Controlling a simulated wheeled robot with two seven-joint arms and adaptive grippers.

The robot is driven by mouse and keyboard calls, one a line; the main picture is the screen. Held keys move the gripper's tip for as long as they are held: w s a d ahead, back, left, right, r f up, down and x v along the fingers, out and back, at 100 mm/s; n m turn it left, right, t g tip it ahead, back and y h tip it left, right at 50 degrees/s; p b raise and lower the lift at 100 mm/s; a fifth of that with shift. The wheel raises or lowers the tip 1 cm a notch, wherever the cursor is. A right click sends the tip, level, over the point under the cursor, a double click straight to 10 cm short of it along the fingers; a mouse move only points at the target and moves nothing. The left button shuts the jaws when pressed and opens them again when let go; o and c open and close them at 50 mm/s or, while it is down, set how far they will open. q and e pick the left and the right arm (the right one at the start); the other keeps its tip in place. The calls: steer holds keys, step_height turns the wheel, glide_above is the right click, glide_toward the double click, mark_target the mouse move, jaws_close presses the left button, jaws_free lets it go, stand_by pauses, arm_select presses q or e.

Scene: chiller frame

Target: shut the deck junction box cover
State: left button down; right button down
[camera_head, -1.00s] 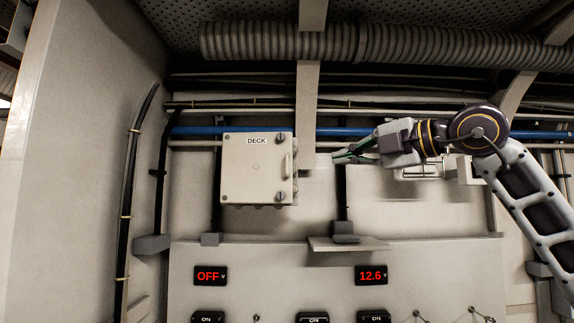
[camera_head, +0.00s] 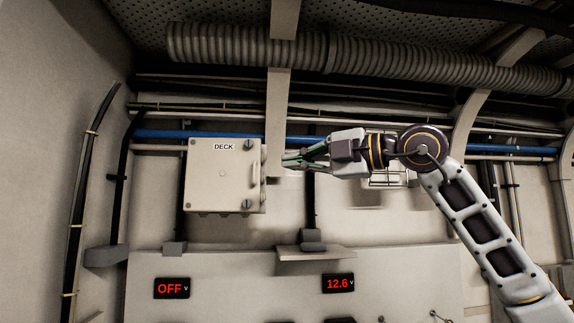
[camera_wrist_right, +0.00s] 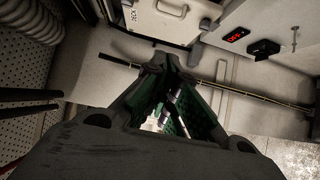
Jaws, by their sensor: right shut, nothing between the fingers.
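The deck junction box is a pale box on the wall, left of centre in the head view. Its cover (camera_head: 222,178), labelled DECK, faces me and looks flush with the box or nearly so; I cannot tell if a small gap remains. A handle and two dark latches are on its right side. My right gripper (camera_head: 284,160) is shut and empty, just right of the box's right edge, with its fingertips pointing left. In the right wrist view the gripper (camera_wrist_right: 170,62) points toward the box cover (camera_wrist_right: 150,20) and its handle (camera_wrist_right: 172,8). My left gripper is not in view.
A blue pipe (camera_head: 160,134) and a ribbed duct (camera_head: 390,62) run along the wall above. A small ledge (camera_head: 316,253) juts out below right of the box. A panel with red displays (camera_head: 172,288) lies below.

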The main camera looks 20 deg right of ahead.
mark_target(259, 170)
steer(key=shift+w+d+p+x, duration=0.35)
steer(key=shift+p+x, duration=0.45)
steer(key=shift+x, duration=1.25)
steer(key=shift+w+d+p+x, duration=0.25)
steer(key=shift+d+p+x, duration=0.35)
steer(key=shift+x, duration=1.4)
steer(key=shift+w+d+p+x, duration=0.3)
steer(key=shift+p+x, duration=0.65)
steer(key=shift+x, duration=1.1)
steer(key=shift+f, duration=0.1)
